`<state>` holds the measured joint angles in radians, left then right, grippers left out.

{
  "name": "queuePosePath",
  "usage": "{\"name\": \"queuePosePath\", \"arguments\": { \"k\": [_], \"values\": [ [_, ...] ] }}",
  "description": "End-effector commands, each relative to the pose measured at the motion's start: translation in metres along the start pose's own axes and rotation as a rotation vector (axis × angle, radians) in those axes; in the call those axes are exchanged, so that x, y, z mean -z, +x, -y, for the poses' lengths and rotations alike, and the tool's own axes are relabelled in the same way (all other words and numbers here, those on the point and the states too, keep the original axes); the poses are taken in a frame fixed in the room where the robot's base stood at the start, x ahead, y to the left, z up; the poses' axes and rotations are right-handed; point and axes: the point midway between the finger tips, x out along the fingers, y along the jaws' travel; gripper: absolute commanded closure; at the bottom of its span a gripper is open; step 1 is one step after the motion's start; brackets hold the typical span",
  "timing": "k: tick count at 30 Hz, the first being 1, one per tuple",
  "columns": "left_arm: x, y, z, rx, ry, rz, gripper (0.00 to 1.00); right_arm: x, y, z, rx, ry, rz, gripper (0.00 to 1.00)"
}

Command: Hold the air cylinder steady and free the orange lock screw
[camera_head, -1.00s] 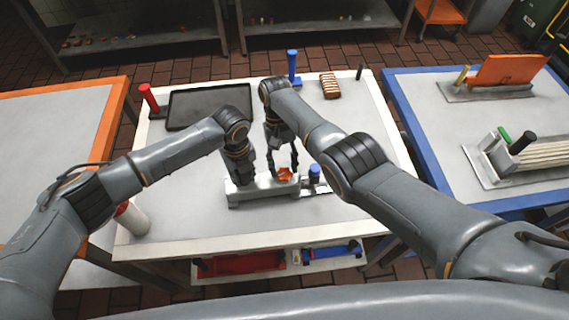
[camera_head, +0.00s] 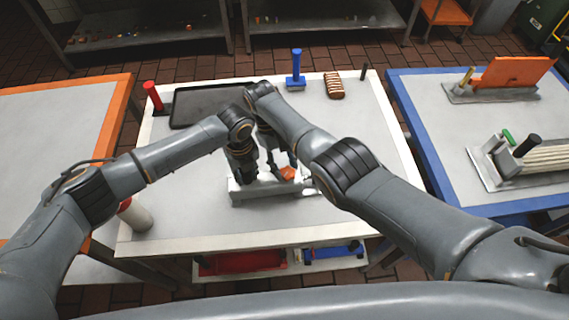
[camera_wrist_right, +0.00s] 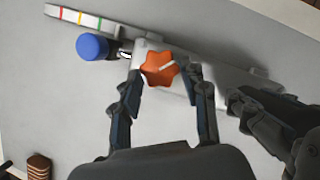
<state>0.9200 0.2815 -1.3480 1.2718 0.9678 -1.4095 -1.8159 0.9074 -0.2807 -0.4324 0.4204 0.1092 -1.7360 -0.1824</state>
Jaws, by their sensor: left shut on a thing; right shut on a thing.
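The air cylinder is a light grey bar-shaped unit (camera_head: 262,190) lying near the front of the white table; it also shows in the right wrist view (camera_wrist_right: 222,78). The star-shaped orange lock screw (camera_wrist_right: 158,68) sits on it, and shows in the head view too (camera_head: 288,173). My right gripper (camera_wrist_right: 163,72) is shut on the orange lock screw, with a finger on either side. My left gripper (camera_head: 243,179) is shut on the cylinder body to the left of the screw; its fingertips are partly hidden. A round blue knob (camera_wrist_right: 92,46) is beside the screw.
A white strip with coloured marks (camera_wrist_right: 80,17) lies by the blue knob. A black tray (camera_head: 208,103), a red-handled tool (camera_head: 153,95), a blue-handled tool (camera_head: 296,70) and a brown striped block (camera_head: 334,85) stand at the back. The table's front right is clear.

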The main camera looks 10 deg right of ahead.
Motion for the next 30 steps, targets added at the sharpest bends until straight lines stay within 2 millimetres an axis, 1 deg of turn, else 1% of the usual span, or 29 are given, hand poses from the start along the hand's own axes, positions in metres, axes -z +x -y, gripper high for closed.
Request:
{"name": "queuePosePath", "arguments": {
  "k": [9,10,13,23,26,30],
  "values": [
    [0.001,0.001,-0.001,-0.003,0.000,-0.003,1.00,0.000,0.001,0.000,-0.001,-0.001,0.001,0.88],
    [0.001,0.001,-0.001,-0.003,0.000,-0.003,1.00,0.000,0.001,0.000,-0.001,0.000,0.001,0.54],
    [0.001,0.001,-0.001,-0.003,0.000,-0.003,1.00,0.000,0.001,0.000,0.000,0.000,0.001,0.34],
    [0.001,0.001,-0.001,-0.003,0.000,-0.003,1.00,0.000,-0.001,0.000,0.000,0.000,0.000,0.33],
    [0.001,0.001,-0.001,-0.003,0.000,-0.003,1.00,0.001,-0.010,0.000,-0.001,0.000,-0.003,0.33],
    [0.001,0.001,-0.001,-0.003,0.000,-0.003,1.00,0.001,-0.034,0.000,-0.001,0.000,-0.004,0.33]
  ]
}}
